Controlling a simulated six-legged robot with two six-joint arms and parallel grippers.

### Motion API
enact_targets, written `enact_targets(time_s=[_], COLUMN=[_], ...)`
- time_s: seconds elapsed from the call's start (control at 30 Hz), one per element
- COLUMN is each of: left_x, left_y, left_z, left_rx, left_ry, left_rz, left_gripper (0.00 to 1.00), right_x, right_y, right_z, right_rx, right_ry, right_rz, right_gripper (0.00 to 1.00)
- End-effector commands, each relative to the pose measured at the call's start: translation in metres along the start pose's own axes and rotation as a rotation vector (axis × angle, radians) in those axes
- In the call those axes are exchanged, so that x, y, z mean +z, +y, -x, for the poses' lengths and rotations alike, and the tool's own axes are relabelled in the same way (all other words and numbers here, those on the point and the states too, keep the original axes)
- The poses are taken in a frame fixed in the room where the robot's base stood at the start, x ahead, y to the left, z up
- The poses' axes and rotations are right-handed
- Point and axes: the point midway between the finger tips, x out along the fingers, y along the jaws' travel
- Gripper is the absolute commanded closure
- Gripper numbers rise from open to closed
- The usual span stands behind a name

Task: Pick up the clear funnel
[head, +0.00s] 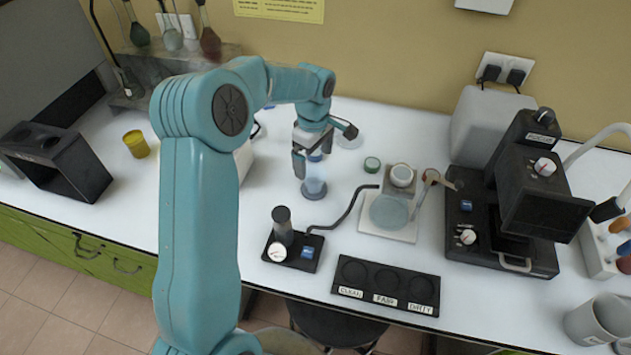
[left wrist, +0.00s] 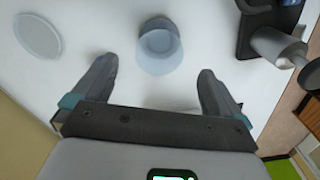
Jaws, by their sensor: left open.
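The clear funnel seems to be the bluish, see-through piece (head: 314,188) standing on the white bench in the head view, round with a darker base. In the left wrist view it shows as a pale blue-grey translucent round shape (left wrist: 160,48) at top centre. My left gripper (head: 312,152) is above it, pointing down, and hides part of its top in the head view. In the left wrist view the two fingers (left wrist: 160,78) are wide apart and empty. The piece lies beyond the fingertips, roughly centred between them. My right gripper is not in view.
A clear round dish (left wrist: 38,35) lies towards the wall. A black pump with a gauge (head: 293,243) stands nearer the front edge, its hose (head: 345,212) curving right of the funnel.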

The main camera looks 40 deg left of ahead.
Motion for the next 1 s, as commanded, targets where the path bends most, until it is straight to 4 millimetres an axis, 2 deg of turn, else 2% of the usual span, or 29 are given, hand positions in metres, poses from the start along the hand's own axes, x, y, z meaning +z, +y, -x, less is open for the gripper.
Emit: enact_targets(time_s=[0.1,0.2,0.43,0.63,0.73,0.93,0.97,1.0], left_x=[0.001,0.001,0.001,0.001,0.001,0.000,0.000,0.000], left_y=[-0.001,0.000,0.001,0.002,0.003,0.003,0.003,0.003], left_z=[-0.025,-0.039,-0.057,-0.089,-0.097,-0.099,-0.099,-0.099], left_rx=[-0.005,-0.003,-0.005,-0.003,-0.001,0.000,0.000,0.000], left_ry=[-0.002,-0.001,-0.002,-0.002,-0.001,-0.001,-0.001,-0.001], left_rz=[0.000,-0.001,0.001,0.000,0.000,0.000,0.000,0.000], left_gripper=[0.00,0.00,0.00,0.00,0.00,0.00,0.03,0.16], right_x=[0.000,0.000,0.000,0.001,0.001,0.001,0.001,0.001], right_y=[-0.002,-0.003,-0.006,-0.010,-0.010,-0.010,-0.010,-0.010], right_z=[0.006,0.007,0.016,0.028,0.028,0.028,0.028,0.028], right_rx=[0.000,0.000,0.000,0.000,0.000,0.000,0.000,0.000], right_ry=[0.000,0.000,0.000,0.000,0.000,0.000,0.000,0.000], right_rz=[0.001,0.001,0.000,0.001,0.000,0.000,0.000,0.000], right_gripper=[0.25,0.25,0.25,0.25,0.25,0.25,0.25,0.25])
